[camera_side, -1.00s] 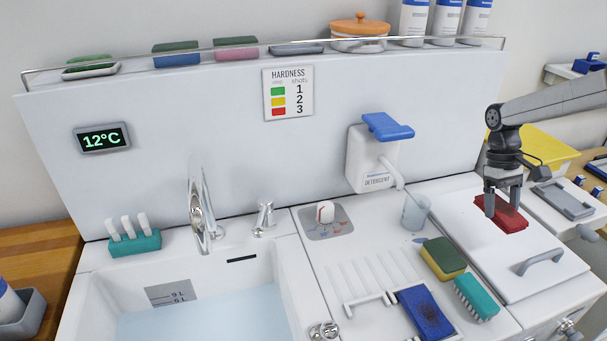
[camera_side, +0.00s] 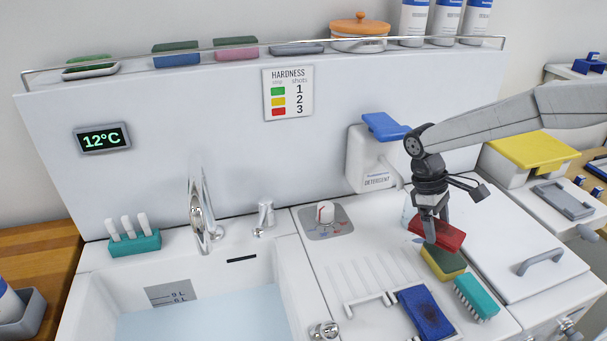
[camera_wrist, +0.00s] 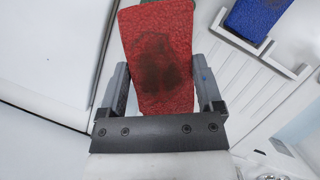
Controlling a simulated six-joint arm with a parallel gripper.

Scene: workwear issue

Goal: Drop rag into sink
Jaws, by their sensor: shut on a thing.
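The rag is a red folded block (camera_side: 437,234) with a dark stain on its face, which shows in the wrist view (camera_wrist: 160,60). My gripper (camera_side: 430,222) is shut on the red rag and holds it up, tilted, above the yellow-green sponge; in the wrist view my gripper's fingers (camera_wrist: 162,95) lie on either side of it. The sink (camera_side: 285,290) is at the lower left in the side view and holds pale blue water. My gripper and the rag are to the right of the sink, apart from it.
A yellow-green sponge (camera_side: 443,263), a teal brush (camera_side: 476,297) and a blue rag (camera_side: 425,312) lie on the counter right of the sink. A tap (camera_side: 200,210) rises behind the basin. A detergent dispenser (camera_side: 372,160) is on the back wall. A ribbed drainboard lies between rag and sink.

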